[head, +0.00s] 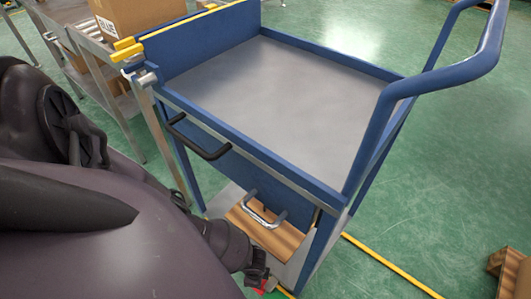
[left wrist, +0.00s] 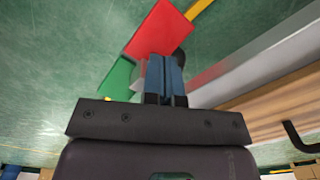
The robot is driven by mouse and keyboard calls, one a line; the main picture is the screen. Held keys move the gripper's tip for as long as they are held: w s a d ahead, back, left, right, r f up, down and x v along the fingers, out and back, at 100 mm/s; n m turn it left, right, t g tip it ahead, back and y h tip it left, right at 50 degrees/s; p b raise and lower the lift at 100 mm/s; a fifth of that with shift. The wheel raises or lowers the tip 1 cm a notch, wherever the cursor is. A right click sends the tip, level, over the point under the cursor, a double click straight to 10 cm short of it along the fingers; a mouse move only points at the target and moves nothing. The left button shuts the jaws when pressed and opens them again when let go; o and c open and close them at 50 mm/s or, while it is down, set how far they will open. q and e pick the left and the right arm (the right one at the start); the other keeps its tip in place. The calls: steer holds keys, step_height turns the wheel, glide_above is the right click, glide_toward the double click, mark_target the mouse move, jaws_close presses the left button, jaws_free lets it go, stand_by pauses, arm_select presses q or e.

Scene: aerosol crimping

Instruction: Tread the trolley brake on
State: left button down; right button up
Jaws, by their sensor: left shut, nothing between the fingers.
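The trolley (head: 290,75) is blue with a grey top tray and a raised handle at the right. At its lower front corner, a red pedal plate (left wrist: 162,28) and a green pedal plate (left wrist: 118,80) show in the left wrist view. A dark round part, perhaps a caster, is partly hidden behind the fingers. My left gripper (left wrist: 165,62) is shut and empty, its blue fingertips overlapping the pedal area; I cannot tell whether they touch. In the head view my left gripper (head: 258,278) is low beside the trolley's near leg. My right gripper is out of view.
The trolley's lower shelf holds a brown wooden-looking piece (head: 278,235) with a metal handle. A black handle (head: 200,140) sticks out from the trolley's side. A roller bench (head: 90,50) with a cardboard box (head: 135,15) adjoins at the left.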

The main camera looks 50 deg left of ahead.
arm_select(q)
step_height(320, 180, up, 4)
steer(key=shift+f+p, duration=0.1)
steer(key=shift+p, duration=1.1)
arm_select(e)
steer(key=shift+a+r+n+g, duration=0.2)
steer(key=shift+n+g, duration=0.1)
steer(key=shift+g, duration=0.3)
